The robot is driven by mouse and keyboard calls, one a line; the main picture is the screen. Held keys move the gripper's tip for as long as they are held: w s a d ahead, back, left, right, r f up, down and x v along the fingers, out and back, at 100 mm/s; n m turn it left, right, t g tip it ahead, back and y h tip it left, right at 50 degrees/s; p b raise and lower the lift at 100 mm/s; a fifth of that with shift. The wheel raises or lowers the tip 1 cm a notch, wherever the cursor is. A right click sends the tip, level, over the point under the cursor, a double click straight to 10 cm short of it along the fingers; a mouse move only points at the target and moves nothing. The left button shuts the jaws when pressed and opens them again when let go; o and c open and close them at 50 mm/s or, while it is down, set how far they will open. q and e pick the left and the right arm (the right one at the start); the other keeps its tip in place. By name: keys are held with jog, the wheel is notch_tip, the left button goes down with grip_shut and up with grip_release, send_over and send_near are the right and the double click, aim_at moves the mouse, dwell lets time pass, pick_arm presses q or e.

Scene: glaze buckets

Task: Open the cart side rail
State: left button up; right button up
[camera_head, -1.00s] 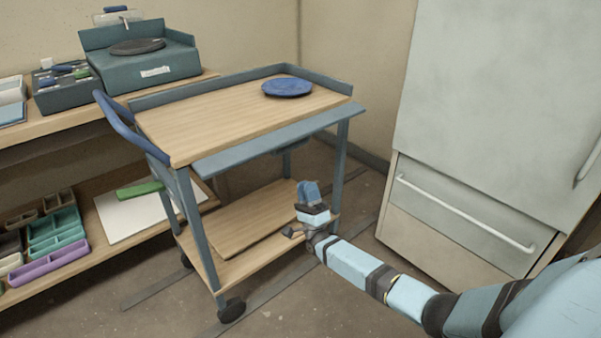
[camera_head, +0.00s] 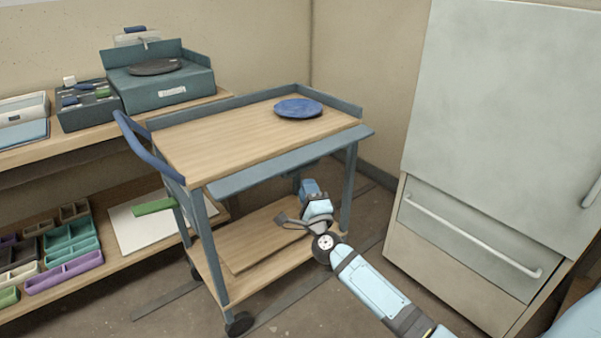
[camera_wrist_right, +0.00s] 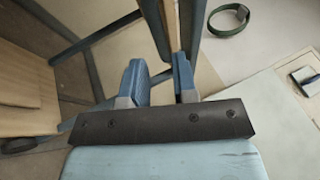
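The cart (camera_head: 222,258) stands in the middle of the head view, with a wooden top and a lower shelf. Its near side rail (camera_head: 290,160) is a long grey-blue strip that juts out flat along the front edge of the top. The rails at the back and right end stand upright. My right gripper (camera_head: 310,187) is below the near rail, in front of the lower shelf and left of the right front leg. In the right wrist view its two blue fingers (camera_wrist_right: 160,80) are apart with nothing between them. My left gripper is out of view.
A blue plate (camera_head: 298,108) lies on the cart top, and a blue handle (camera_head: 148,148) is at its left end. A pale cabinet (camera_head: 490,120) with a bar handle stands at right. Shelves with trays (camera_head: 66,270) are at left. Floor shows between cart and cabinet.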

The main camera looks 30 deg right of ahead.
aim_at(300, 170)
jog(key=b+x, duration=0.1)
jog(key=x, duration=0.6)
jog(key=shift+w, duration=0.1)
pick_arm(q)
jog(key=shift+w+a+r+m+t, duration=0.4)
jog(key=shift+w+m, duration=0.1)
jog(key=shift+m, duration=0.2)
